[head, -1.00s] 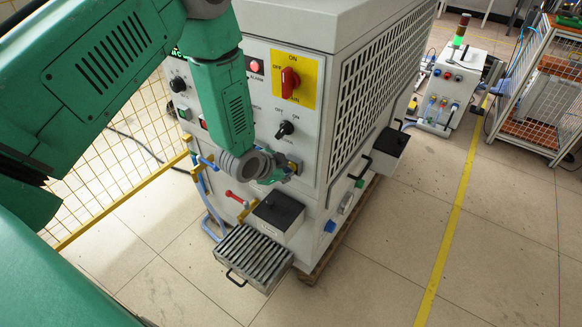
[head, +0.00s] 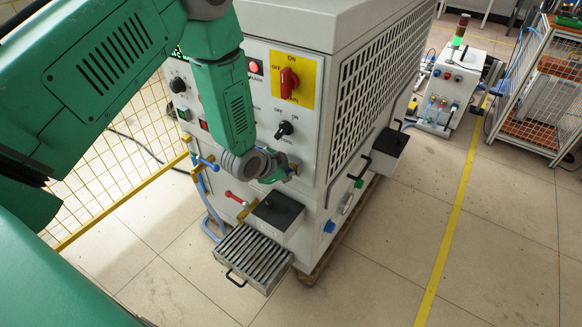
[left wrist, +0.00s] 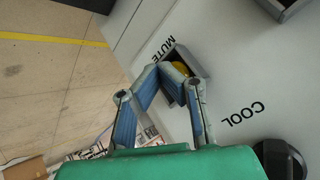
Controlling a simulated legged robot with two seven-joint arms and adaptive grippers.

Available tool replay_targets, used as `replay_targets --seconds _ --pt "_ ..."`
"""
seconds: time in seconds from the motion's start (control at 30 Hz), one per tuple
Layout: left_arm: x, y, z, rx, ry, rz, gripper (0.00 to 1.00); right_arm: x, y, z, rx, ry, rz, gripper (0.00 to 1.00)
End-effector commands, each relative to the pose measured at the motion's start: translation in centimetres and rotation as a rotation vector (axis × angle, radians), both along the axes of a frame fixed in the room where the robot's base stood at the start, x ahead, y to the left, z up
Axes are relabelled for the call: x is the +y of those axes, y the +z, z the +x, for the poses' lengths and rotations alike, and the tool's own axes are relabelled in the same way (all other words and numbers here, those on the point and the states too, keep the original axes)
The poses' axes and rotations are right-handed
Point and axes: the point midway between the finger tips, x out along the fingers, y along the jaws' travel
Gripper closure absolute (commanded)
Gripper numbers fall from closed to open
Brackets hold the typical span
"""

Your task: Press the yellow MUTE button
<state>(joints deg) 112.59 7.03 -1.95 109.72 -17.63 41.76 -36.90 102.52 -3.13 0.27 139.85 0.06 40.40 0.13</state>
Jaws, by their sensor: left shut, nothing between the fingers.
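The yellow MUTE button (left wrist: 182,68) sits in a grey square housing on the pale front panel in the left wrist view, beside the printed word MUTE. My left gripper (left wrist: 176,80) is shut and empty, with its blue-padded fingertips at the housing, covering part of the button. I cannot tell whether they touch or press it. In the head view my left gripper (head: 282,174) is at the right part of the heater's front panel, and the yellow of the button is hidden there. My right gripper is not in view.
A black COOL knob (left wrist: 282,158) is close by on the panel. Above are a black switch (head: 284,130) and a red rotary switch (head: 289,82) on a yellow plate. Below, a black box (head: 278,210) and a slatted tray (head: 250,258) stick out.

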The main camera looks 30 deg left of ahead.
Motion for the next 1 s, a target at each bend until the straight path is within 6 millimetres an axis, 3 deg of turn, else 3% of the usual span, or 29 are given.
replay_targets --seconds 0.3,0.67,1.0 --pt "0.5 0.1 -1.4 -0.002 0.002 0.001 1.00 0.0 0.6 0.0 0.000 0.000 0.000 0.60" --pt "0.5 0.0 -1.9 0.000 0.002 0.000 1.00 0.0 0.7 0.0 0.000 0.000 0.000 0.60" --pt "0.8 0.0 -5.2 0.002 0.000 0.001 1.00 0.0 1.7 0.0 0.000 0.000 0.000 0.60"
